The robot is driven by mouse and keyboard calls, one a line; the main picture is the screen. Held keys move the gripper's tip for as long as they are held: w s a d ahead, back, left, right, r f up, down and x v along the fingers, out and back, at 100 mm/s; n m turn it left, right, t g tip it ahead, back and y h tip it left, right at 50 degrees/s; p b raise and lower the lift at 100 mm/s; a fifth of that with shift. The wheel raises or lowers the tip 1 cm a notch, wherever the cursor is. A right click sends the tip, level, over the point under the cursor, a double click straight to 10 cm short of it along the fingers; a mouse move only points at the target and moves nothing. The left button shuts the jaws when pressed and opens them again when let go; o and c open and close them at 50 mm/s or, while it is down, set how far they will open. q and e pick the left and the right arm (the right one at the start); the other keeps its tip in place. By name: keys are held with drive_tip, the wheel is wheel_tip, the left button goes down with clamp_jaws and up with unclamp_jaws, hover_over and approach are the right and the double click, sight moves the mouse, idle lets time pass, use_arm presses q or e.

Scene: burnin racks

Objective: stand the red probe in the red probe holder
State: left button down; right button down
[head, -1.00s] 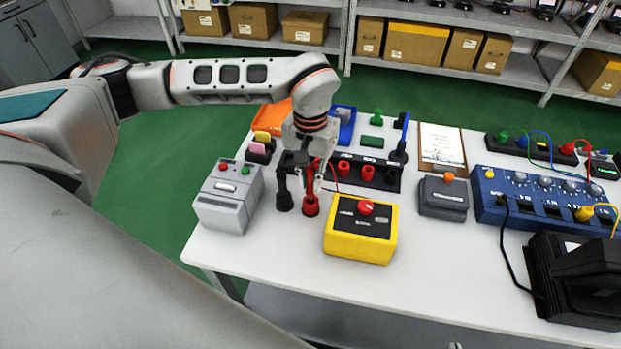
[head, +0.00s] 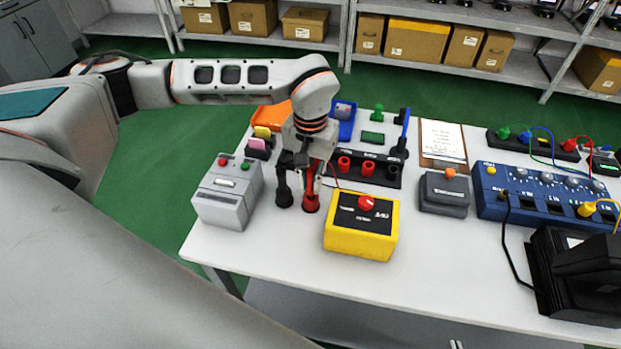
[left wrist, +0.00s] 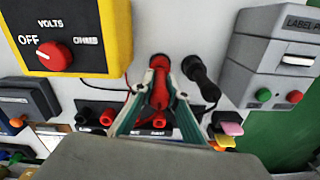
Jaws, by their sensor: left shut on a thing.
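The red probe (left wrist: 158,92) is between the fingers of my left gripper (head: 306,172), which is shut on it; the fingers also show in the left wrist view (left wrist: 157,105). The probe stands roughly upright, its lower end at the red probe holder (head: 311,206) on the white table. The holder also shows in the left wrist view (left wrist: 160,61). I cannot tell how deep the probe sits. The gripper hides the probe's upper part in the head view. Just left of it, a black probe (left wrist: 203,80) stands in a black holder (head: 284,200). My right gripper is not in view.
A yellow meter (head: 361,228) stands close on the right, and a grey label box (head: 228,194) on the left. A black socket strip (head: 372,169) with red sockets lies behind. The table's front edge is clear between the two boxes.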

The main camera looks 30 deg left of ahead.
use_arm(q)
drive_tip(key=shift+f+b, duration=0.35)
drive_tip(key=shift+f, duration=0.4)
drive_tip(key=c, duration=1.9)
unclamp_jaws()
wheel_tip(320, 180, up, 12)
